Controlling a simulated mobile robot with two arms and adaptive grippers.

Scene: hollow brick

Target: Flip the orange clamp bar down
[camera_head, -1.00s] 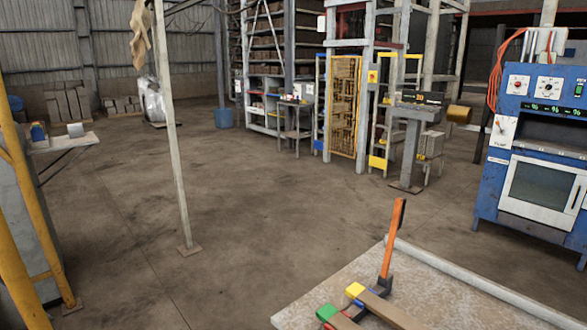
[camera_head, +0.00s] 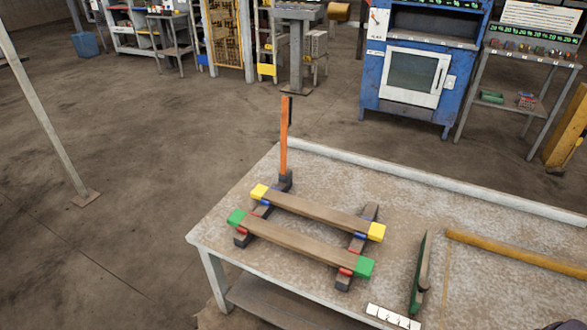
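The orange clamp bar (camera_head: 284,140) stands upright at the far left of the worktable (camera_head: 232,215). Its foot sits in a dark hinge block (camera_head: 285,181) at the end of a dark cross rail. Two wooden bars lie side by side across two dark rails. The farther bar (camera_head: 318,211) has yellow ends, and the nearer bar (camera_head: 298,245) has green ends. Small red and blue pieces sit where the bars meet the rails. Neither of my grippers is in view.
A dark green and brown upright piece (camera_head: 420,273) stands right of the bars. A long wooden handle (camera_head: 515,251) lies at the table's right. A white marked strip (camera_head: 393,317) lies at the front edge. A blue oven (camera_head: 418,75) stands behind, with floor between.

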